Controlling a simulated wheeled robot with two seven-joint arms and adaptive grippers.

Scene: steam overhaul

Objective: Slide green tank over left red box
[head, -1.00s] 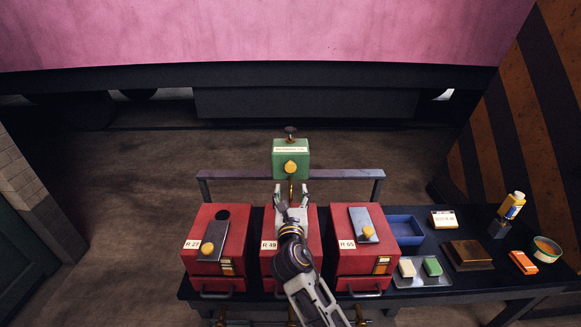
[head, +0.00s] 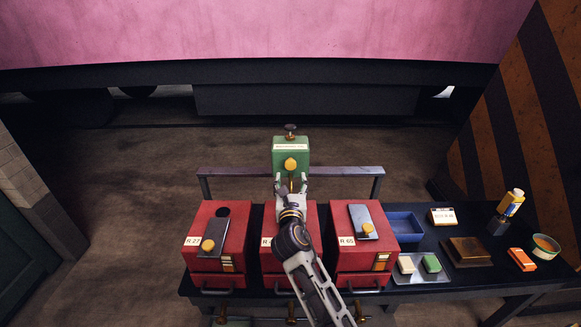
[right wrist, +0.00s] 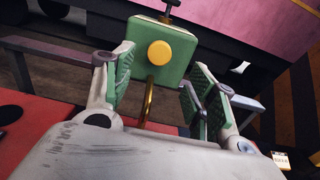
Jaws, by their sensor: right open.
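The green tank (head: 291,155) sits at the rail behind the middle red box, with a yellow knob on its front and a brass pipe below it. My right gripper (head: 291,184) is open just in front of and below the tank. In the right wrist view the open fingers (right wrist: 160,92) stand on either side of the brass pipe (right wrist: 148,102), with the tank (right wrist: 158,52) just beyond. The left red box (head: 232,228), marked R 27, has a dark round hole on top and a grey plate with a yellow knob. My left gripper is not in view.
The dark rail (head: 340,171) runs behind the boxes. The right red box (head: 345,262) stands right of the middle one (head: 271,261). A blue tray (head: 405,227), a sponge tray (head: 421,279), a yellow bottle (head: 512,203) and a bowl (head: 544,247) are on the bench's right side.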

